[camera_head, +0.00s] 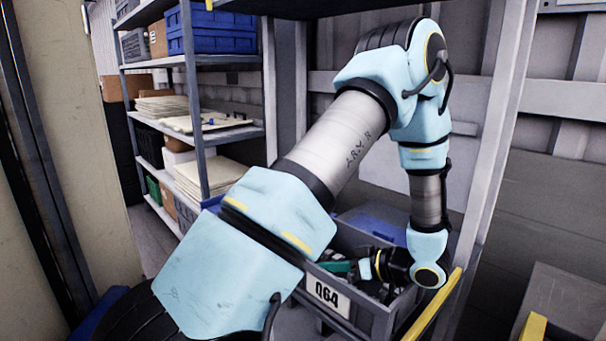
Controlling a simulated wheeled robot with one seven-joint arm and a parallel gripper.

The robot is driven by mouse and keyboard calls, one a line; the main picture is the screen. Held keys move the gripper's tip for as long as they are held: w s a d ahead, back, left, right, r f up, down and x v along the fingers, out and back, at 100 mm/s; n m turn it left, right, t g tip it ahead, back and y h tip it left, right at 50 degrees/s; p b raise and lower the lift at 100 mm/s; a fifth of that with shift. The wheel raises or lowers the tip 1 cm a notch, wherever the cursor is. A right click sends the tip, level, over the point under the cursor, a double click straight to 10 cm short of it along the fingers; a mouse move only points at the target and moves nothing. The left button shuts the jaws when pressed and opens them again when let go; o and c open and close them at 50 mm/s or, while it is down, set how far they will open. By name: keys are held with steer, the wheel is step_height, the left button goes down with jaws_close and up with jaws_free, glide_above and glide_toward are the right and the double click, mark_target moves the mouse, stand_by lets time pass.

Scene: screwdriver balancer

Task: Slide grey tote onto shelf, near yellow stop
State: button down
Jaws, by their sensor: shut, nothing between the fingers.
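The grey tote (378,319) sits low at centre right, behind my arm, with a white label reading "Q64" on its front. Several dark and green items show inside it. A yellow bar (436,304), which looks like the stop, runs slantwise close by the tote's right side; I cannot tell if they touch. My gripper (366,268) is shut and empty, pointing left at the tote's open top near its front wall. Its fingertips are small and dark against the contents, so contact with the tote is unclear. My arm hides the tote's left part.
A grey shelf post (497,140) rises just right of my arm. A shelving rack (195,110) at the back left holds blue bins (222,32), boxes and paper stacks. A second yellow piece (533,327) is at the lower right. A beige panel (70,130) stands at the left.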

steer(key=shift+w+d, duration=0.2)
steer(key=shift+d, duration=0.6)
step_height(320, 180, up, 15)
steer(key=p, duration=1.1)
steer(key=w+r+m+t+h+b, duration=0.1)
steer(key=w+m+t+h+b, duration=0.2)
steer(key=w+h, duration=0.8)
steer(key=s+a+m+g+b, duration=0.2)
steer(key=s+a+m+g, duration=0.4)
steer(key=s+a, duration=0.8)
steer(key=s+g, duration=0.2)
steer(key=s, duration=0.2)
steer(key=shift+f+h, duration=0.3)
